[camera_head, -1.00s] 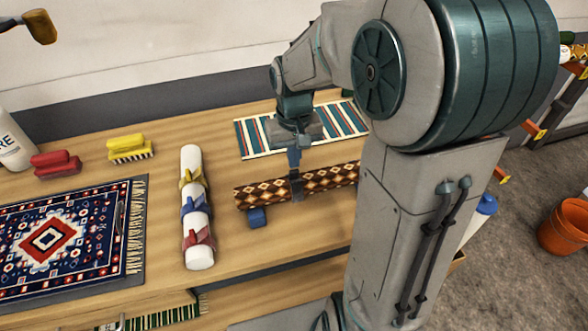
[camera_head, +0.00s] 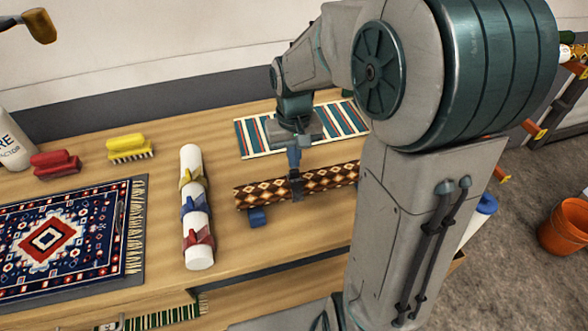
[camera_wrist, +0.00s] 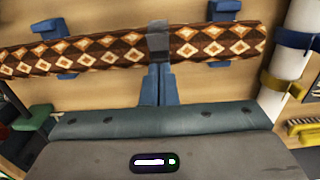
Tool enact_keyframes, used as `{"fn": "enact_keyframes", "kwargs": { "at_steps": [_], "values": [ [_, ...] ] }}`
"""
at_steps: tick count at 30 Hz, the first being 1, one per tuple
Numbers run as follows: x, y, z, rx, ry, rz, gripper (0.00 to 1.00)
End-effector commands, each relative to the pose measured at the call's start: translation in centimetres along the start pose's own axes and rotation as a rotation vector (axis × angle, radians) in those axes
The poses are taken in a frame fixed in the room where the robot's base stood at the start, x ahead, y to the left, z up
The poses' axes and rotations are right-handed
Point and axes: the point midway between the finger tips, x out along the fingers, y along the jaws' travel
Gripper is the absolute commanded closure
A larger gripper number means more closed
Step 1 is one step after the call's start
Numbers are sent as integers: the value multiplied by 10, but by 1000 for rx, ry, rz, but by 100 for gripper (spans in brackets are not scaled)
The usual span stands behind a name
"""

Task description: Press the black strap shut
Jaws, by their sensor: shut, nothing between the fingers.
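The black strap (camera_head: 297,191) goes around the middle of a rolled brown rug (camera_head: 258,194) with cream diamonds. In the wrist view the strap (camera_wrist: 158,44) looks dark grey and crosses the rolled rug (camera_wrist: 105,48). My gripper (camera_head: 295,170) is shut and empty, with its blue fingers pointing down at the strap. In the wrist view its fingertips (camera_wrist: 159,68) meet at the strap's lower edge. I cannot tell whether they touch it or whether the strap's end is fastened. Blue rests (camera_head: 257,217) hold the roll above the table.
A striped mat (camera_head: 255,138) lies behind. A navy rug (camera_head: 95,225), a yellow brush (camera_head: 128,147) and a red brush (camera_head: 56,163) are further left. Bare wood (camera_head: 300,235) shows in front.

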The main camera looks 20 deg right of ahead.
Motion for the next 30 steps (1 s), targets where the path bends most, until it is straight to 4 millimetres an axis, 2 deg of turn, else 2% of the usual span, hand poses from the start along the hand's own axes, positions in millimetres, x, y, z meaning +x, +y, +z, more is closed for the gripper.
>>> {"fn": "enact_keyframes", "kwargs": {
  "at_steps": [21,30],
  "values": [
    [16,0,0,0,-1,0,100],
    [15,0,0,0,-2,0,100]
  ]
}}
